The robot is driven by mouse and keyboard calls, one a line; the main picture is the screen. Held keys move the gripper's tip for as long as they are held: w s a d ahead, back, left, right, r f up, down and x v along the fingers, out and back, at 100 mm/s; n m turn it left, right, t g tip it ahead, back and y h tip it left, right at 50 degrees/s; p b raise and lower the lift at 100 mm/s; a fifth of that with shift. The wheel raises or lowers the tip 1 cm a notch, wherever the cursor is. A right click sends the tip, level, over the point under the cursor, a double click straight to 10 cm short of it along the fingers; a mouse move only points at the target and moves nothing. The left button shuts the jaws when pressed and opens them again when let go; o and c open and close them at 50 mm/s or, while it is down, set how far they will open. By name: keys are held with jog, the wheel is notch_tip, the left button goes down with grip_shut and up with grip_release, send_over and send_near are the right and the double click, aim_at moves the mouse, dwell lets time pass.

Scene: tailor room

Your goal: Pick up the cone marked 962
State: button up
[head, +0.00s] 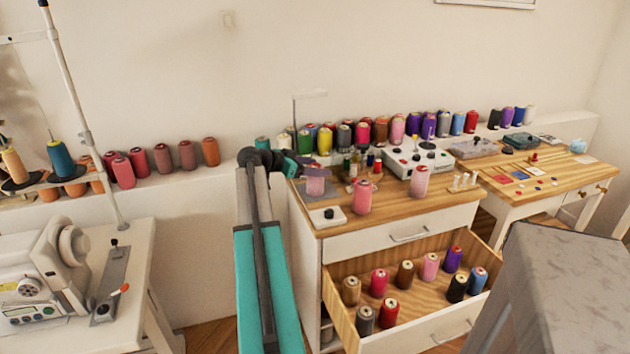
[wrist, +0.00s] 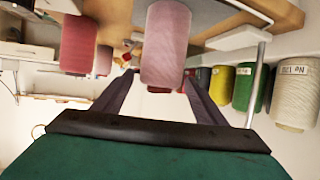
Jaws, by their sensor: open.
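No marking 962 can be read on any cone, so I cannot tell which one it is. My gripper (head: 303,166) is open above the left end of the wooden cabinet top, by a pale pink cone (head: 315,182). In the wrist view a dusty-pink cone (wrist: 166,45) hangs large between the two dark fingers of my gripper (wrist: 161,82); whether they touch it is unclear. A rose cone (head: 362,198) and another pink cone (head: 419,181) stand on the cabinet to the right. A rose cone (wrist: 78,45) also shows left in the wrist view.
The cabinet top (head: 400,222) also holds a white control box (head: 413,167) and small bottles. Its open drawer (head: 405,325) contains several cones. More cones line the wall ledge. A sewing machine (head: 40,275) stands left; a grey slanted surface (head: 570,285) blocks the front right.

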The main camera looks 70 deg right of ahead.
grip_shut()
jog(key=shift+r, duration=0.15)
notch_tip(320, 180, up, 10)
jog(key=shift+b, duration=0.35)
dwell(0.5)
dwell(0.5)
